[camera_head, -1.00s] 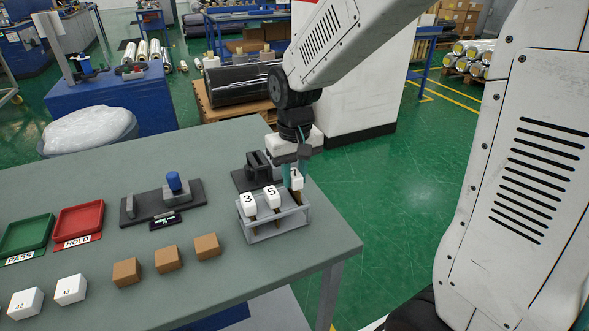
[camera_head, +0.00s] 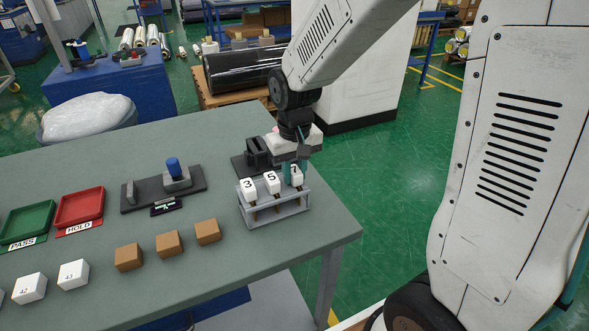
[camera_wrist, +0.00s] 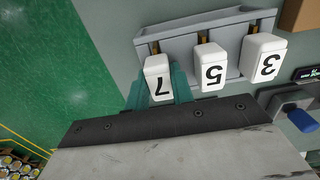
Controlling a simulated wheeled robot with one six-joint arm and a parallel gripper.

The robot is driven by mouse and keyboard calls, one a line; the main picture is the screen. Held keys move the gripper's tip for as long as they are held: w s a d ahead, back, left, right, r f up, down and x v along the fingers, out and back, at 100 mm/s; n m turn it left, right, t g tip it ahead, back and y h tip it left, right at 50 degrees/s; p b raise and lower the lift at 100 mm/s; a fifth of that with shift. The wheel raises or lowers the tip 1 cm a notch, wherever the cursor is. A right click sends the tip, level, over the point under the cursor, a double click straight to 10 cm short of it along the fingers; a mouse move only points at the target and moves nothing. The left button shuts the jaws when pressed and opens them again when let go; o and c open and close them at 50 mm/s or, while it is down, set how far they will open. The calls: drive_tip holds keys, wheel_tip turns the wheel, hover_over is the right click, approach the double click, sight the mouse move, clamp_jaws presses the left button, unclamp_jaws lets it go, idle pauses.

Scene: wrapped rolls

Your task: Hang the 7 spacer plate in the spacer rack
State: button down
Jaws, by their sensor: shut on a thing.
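The 7 spacer plate, with a white numbered block (camera_wrist: 159,77), is at the right end of the grey spacer rack (camera_head: 276,220) in the head view. My gripper (camera_wrist: 162,90) has its teal fingers shut on the white block. The 5 plate (camera_head: 272,183) and the 3 plate (camera_head: 248,190) hang beside it in the rack. The rack also shows in the wrist view (camera_wrist: 200,27), with the 7 at the left there.
A black stand (camera_head: 258,154) is just behind the rack. A fixture with a blue knob (camera_head: 174,168) stands to the left. Brown blocks (camera_head: 168,244), white boxes (camera_head: 73,274), a red tray (camera_head: 80,207) and a green tray (camera_head: 27,221) lie further left. The table's right edge is close to the rack.

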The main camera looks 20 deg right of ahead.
drive_tip(key=c, duration=1.1)
unclamp_jaws()
wheel_tip(320, 180, up, 8)
drive_tip(key=shift+f, duration=0.1)
drive_tip(key=shift+t, duration=0.6)
drive_tip(key=s+d+r, duration=0.1)
drive_tip(key=s+r, duration=0.1)
drive_tip(key=s, duration=0.5)
drive_tip(key=s+d+r, duration=0.1)
drive_tip(key=s+r, duration=0.1)
drive_tip(key=s, duration=0.5)
drive_tip(key=s+d+r, duration=0.1)
drive_tip(key=s+r, duration=0.1)
drive_tip(key=s, duration=0.6)
drive_tip(key=shift+r, duration=0.1)
